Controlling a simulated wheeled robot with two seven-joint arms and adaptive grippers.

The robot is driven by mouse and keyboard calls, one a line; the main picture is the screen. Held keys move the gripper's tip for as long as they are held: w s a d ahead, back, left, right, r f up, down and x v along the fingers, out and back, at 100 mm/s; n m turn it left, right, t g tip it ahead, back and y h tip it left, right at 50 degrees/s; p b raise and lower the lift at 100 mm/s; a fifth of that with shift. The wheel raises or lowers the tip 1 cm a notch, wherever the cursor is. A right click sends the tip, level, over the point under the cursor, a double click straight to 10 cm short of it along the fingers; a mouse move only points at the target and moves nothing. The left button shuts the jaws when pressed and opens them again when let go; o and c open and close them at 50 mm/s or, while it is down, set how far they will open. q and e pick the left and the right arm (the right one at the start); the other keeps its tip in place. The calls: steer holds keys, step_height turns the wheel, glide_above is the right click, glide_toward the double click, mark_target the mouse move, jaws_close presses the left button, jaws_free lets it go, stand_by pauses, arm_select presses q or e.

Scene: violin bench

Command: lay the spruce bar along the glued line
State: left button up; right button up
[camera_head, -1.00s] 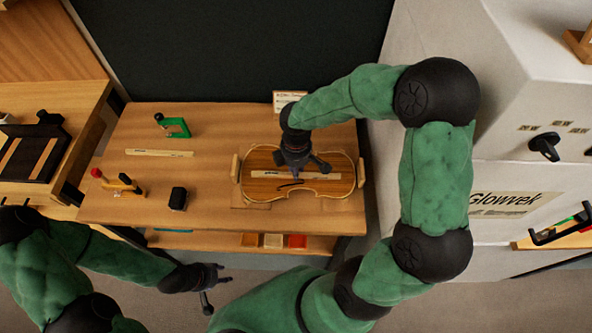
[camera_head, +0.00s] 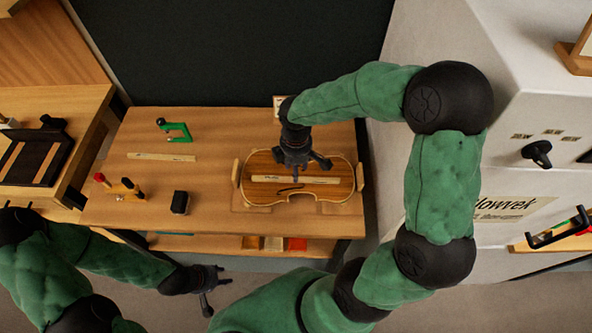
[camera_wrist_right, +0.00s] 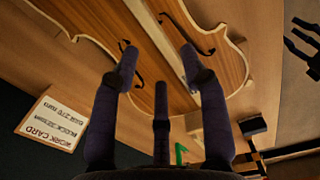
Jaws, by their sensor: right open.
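The pale spruce bar (camera_head: 296,180) lies lengthwise on the inner face of the violin plate (camera_head: 335,192). In the right wrist view the bar (camera_wrist_right: 167,38) runs over the striped plate (camera_wrist_right: 218,62) between the f-holes. My right gripper (camera_head: 300,165) is over the plate, just behind the bar in the head view. In the wrist view its fingers (camera_wrist_right: 160,75) are spread with nothing between them. I cannot make out the glued line. My left gripper (camera_head: 213,280) is empty, its fingers apart, in front of the bench's edge.
Another pale strip (camera_head: 161,157) lies on the bench (camera_head: 220,140). A green clamp (camera_head: 178,132), a dark block (camera_head: 180,202) and a red-knobbed tool (camera_head: 120,187) stand on the left part. A work card (camera_wrist_right: 53,123) is at the back edge. Wooden blocks flank the plate.

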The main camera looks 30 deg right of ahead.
step_height(320, 180, up, 8)
steer(key=p, duration=0.2)
